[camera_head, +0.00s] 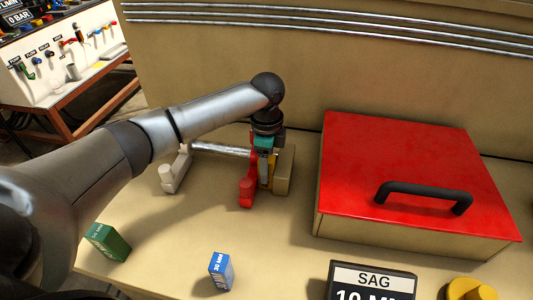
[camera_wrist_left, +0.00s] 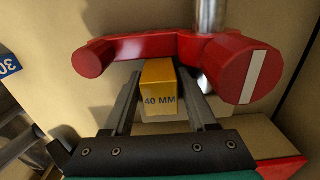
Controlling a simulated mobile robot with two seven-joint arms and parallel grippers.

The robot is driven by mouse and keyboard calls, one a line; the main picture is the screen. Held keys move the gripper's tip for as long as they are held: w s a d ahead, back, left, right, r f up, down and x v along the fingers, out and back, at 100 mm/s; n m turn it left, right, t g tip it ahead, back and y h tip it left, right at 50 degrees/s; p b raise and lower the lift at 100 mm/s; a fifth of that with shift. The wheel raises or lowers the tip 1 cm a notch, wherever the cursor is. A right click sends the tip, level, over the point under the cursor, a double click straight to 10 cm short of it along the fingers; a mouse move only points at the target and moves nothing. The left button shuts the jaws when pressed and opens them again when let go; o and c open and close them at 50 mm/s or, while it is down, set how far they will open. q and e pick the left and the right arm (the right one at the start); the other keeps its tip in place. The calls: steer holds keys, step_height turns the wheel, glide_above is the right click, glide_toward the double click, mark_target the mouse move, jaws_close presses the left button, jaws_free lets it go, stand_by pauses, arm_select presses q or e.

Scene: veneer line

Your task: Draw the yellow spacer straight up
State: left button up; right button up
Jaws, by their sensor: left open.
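The yellow spacer (camera_wrist_left: 160,88), marked 40 MM, stands between the two fingers of my left gripper (camera_wrist_left: 160,100) in the left wrist view. The fingers are open, one on each side of it, and I cannot tell whether either touches it. The spacer's foot is hidden. A red clamp-like part (camera_wrist_left: 150,48) lies right beyond the spacer, with a round red end bearing a white bar. In the head view my left gripper (camera_head: 264,170) points down between the red part (camera_head: 247,188) and a beige block (camera_head: 283,170), mostly hiding the spacer. My right gripper is not in view.
A metal rod (camera_head: 220,149) runs left to a cream lever (camera_head: 172,175). A blue block (camera_head: 221,271) and a green block (camera_head: 108,242) stand in front. A red-lidded box (camera_head: 350,170) with a black handle is at right. A SAG sign (camera_head: 372,281) stands at the front.

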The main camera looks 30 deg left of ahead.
arm_select(q)
steer(key=shift+f, duration=0.75)
steer(key=shift+c, duration=0.3)
jaws_close()
steer(key=shift+r, duration=0.25)
steer(key=shift+r+p, duration=5.85)
steer(key=shift+p, duration=1)
